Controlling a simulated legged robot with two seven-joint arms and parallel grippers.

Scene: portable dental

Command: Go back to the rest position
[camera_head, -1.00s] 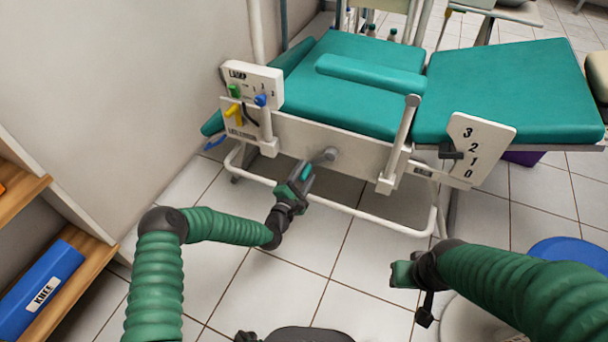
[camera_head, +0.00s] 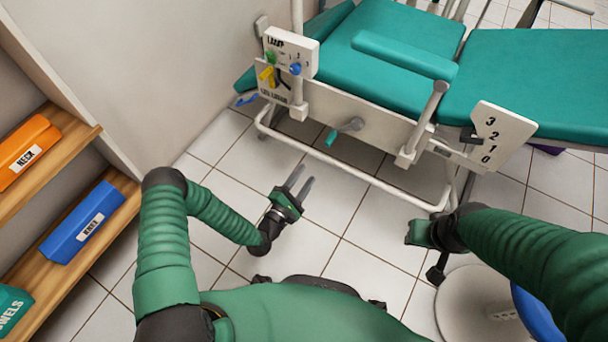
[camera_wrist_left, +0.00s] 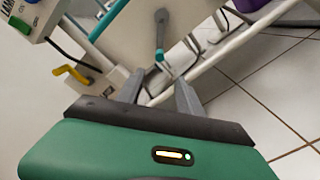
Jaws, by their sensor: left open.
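My left gripper (camera_head: 299,185) is open and empty above the tiled floor, in front of the teal dental chair (camera_head: 400,95). Its two grey fingers also show in the left wrist view (camera_wrist_left: 160,92), spread apart. The crank handle (camera_head: 346,130) with a teal grip on the chair's side panel is clear of the fingers; it also shows in the left wrist view (camera_wrist_left: 159,35). My right gripper (camera_head: 412,232) is at the lower right, near the chair's frame, seen from the side; its fingers cannot be made out clearly.
A control box (camera_head: 291,52) with coloured knobs sits on the chair's left end, and a numbered white plate (camera_head: 495,137) on its right. Wooden shelves (camera_head: 85,150) with labelled boxes stand at the left. A blue-topped stool (camera_head: 535,318) is at the lower right. White floor tiles lie open between.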

